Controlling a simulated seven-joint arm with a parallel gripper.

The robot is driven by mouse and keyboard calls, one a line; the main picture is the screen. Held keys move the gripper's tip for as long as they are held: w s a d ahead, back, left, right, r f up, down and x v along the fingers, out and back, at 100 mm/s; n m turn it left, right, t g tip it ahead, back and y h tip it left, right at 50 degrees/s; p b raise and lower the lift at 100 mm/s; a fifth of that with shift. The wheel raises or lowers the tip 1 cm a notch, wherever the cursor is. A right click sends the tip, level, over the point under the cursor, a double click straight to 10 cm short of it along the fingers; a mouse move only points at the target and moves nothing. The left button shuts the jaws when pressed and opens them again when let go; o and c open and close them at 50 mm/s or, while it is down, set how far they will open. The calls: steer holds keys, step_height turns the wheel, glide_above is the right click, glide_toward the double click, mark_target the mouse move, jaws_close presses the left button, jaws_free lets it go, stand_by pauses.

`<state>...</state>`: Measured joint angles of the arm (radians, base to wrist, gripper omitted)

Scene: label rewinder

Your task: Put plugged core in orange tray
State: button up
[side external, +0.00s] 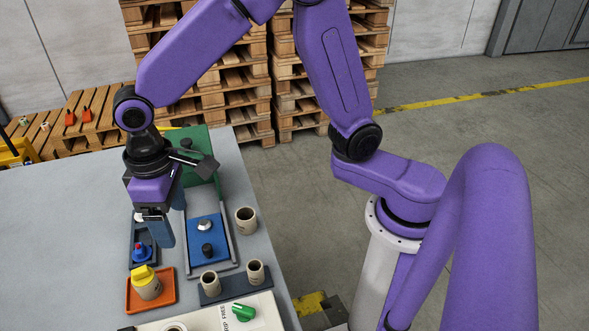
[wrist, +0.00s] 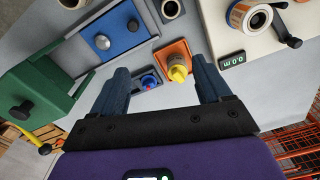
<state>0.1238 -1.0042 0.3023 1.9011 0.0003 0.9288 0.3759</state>
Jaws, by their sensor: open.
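The plugged core (side external: 147,284) is a beige tube with a yellow plug in its top. It stands in the orange tray (side external: 170,299), seeming slightly tilted. In the wrist view, the yellow plug (wrist: 178,73) and the orange tray (wrist: 166,50) show beyond and between my fingers. My gripper (side external: 168,228) is open and empty, pointing down above the table, behind the orange tray and apart from the core. Both blue fingers show spread in the wrist view (wrist: 161,80). The lower part of the core is partly hidden by the tray's rim.
A dark tray with a blue-and-red knobbed part (side external: 139,252) lies beneath my gripper. A blue plate (side external: 207,232) with knobs and a green guard (side external: 196,145) are to its right. Open cores (side external: 246,220) stand nearby. The rewinder (side external: 215,318) is at the front; the table's left is clear.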

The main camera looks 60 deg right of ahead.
steer(key=s+d+r+n, duration=0.1)
steer(key=s+d+n, duration=0.5)
steer(key=s+d, duration=1.3)
steer(key=shift+d+r+n, duration=0.3)
steer(key=shift+d+n, duration=0.05)
steer(key=shift+n, duration=0.05)
